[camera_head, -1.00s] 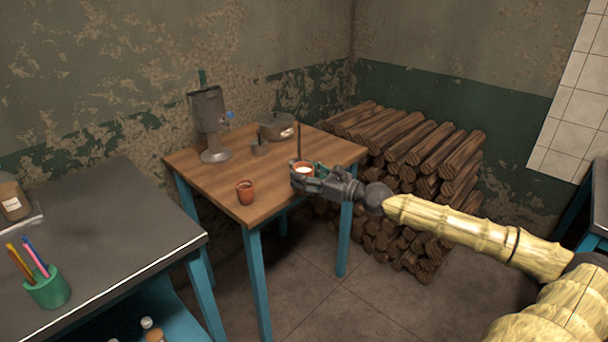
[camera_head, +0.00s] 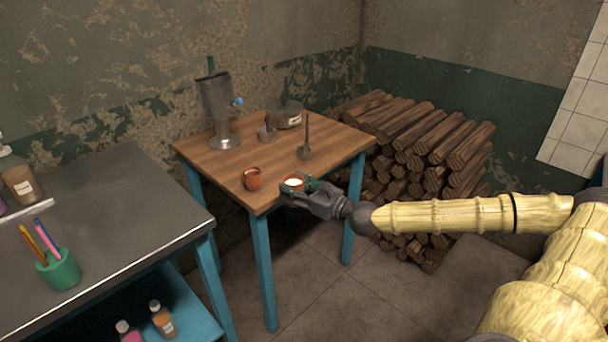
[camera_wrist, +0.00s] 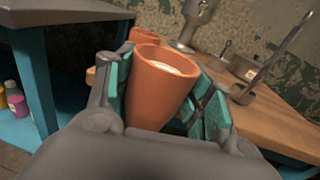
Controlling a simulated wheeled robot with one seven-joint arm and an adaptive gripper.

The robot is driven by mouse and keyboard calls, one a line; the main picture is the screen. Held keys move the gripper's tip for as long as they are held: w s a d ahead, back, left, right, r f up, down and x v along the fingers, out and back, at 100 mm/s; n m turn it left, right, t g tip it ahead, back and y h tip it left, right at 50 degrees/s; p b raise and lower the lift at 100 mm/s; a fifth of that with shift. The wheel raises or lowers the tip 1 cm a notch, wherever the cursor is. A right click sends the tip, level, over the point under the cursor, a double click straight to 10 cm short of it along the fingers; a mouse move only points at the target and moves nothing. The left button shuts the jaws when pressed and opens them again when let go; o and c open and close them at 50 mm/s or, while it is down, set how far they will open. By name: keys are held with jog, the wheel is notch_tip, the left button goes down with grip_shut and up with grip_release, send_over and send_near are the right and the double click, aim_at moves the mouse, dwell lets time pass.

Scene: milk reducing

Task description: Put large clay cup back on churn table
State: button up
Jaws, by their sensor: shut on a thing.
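The clay cup (camera_wrist: 158,90) is orange-brown with white liquid inside. My gripper (camera_head: 296,186) is shut on it, with teal finger pads on both sides in the wrist view. In the head view the held cup (camera_head: 293,181) is at the front edge of the wooden churn table (camera_head: 222,165). I cannot tell whether its base touches the tabletop. A second clay cup (camera_head: 252,179) stands on the table just left of the held one; it is partly hidden behind the held cup in the wrist view (camera_wrist: 143,35).
The metal churn (camera_head: 219,105) stands at the table's back left. A lidded pot (camera_head: 287,114), a small metal cup (camera_head: 266,131) and a ladle-like tool (camera_head: 305,150) stand further back. A grey-topped table (camera_head: 120,215) is at left, stacked logs (camera_head: 430,140) at right. The table's middle is clear.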

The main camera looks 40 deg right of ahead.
jog(key=s+a+f+m+h, duration=0.1)
jog(key=a+f, duration=0.5)
jog(key=a, duration=0.4)
jog(key=s+a+f+h, duration=0.1)
jog(key=s+a+f, duration=0.1)
jog(key=a+f, duration=0.4)
jog(key=s+a+f+m+h, duration=0.1)
jog(key=a+f, duration=0.6)
jog(key=a, duration=0.7)
jog(key=shift+s+a+m+h, duration=0.3)
jog(key=shift+s+a+h, duration=0.05)
jog(key=shift+h, duration=0.15)
jog(key=shift+f, duration=0.1)
